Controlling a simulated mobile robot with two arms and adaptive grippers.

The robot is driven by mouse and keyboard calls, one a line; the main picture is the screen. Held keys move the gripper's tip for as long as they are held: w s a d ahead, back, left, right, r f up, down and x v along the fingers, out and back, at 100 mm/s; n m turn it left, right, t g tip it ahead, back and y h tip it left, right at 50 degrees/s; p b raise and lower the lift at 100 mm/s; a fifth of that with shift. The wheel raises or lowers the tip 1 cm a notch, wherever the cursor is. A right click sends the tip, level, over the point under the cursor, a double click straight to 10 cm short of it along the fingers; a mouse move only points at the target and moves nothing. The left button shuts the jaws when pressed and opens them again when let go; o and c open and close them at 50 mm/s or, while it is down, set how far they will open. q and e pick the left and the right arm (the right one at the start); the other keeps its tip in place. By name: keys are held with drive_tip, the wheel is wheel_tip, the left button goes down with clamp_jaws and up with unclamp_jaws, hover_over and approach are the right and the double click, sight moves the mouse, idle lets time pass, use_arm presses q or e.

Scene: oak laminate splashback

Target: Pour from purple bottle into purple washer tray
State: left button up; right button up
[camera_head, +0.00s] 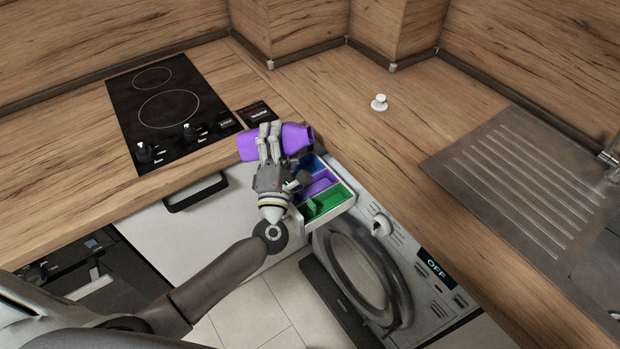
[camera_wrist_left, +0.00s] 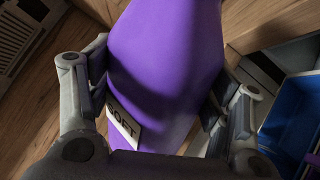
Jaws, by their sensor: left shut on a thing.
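The purple bottle (camera_head: 297,137) is tipped onto its side, roughly level, above the back end of the open washer drawer. My left gripper (camera_head: 269,143) is shut around its middle. In the left wrist view the bottle (camera_wrist_left: 165,65) fills the space between the two fingers (camera_wrist_left: 155,110), and a "SOFT" label shows near its lower side. The purple washer tray (camera_head: 319,184) is the middle compartment of the drawer, just below and right of the gripper. The gripper and bottle hide part of the drawer. No liquid stream is visible. My right gripper is out of view.
A blue compartment (camera_head: 309,165) and a green compartment (camera_head: 328,202) flank the purple one. The washer (camera_head: 400,235) stands below the wooden counter (camera_head: 350,130). A white cap-like piece (camera_head: 379,103) rests on the counter. A hob (camera_head: 165,105) is at left, a sink drainer (camera_head: 530,170) at right.

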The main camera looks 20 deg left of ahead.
use_arm(q)
drive_tip(key=shift+r+m, duration=0.1)
drive_tip(key=shift+m, duration=0.3)
idle(1.0)
